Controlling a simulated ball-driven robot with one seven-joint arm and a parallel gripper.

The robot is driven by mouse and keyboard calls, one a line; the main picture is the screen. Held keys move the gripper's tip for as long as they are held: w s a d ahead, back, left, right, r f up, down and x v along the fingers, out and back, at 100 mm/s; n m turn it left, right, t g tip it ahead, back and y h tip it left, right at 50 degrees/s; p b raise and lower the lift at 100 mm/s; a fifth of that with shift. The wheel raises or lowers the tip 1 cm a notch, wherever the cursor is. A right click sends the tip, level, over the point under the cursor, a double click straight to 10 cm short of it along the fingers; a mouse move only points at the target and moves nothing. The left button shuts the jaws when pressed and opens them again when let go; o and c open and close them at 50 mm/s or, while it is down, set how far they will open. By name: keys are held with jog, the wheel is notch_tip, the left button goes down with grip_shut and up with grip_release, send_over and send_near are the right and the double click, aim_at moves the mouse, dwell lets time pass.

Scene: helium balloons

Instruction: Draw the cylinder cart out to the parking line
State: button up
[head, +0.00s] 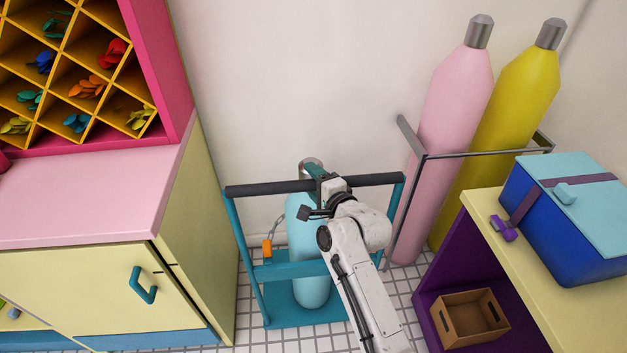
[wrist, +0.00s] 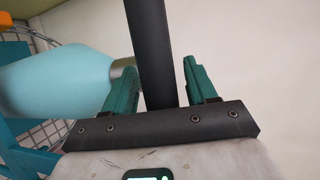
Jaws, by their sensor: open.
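The teal cylinder cart (head: 239,245) stands on the tiled floor near the wall, between the cabinet and the shelf. It carries a light blue cylinder (head: 310,285), partly hidden behind my arm. The cart's black handle bar (head: 260,189) runs across its top. My gripper (head: 318,172) is at the middle of this bar. In the wrist view the teal fingers of my gripper (wrist: 160,66) are apart, with the black bar (wrist: 152,45) running between them and a gap on the right side. The light blue cylinder (wrist: 60,80) shows at left. I see no parking line.
A cabinet (head: 205,215) with a pink top stands close left of the cart. A metal rack (head: 470,154) with pink and yellow cylinders stands right behind it. A shelf unit (head: 432,285) with a blue box (head: 550,230) is at right. An orange clip (head: 267,248) hangs on a chain.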

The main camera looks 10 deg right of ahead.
jog(key=shift+c, duration=0.3)
grip_shut()
dwell(0.3)
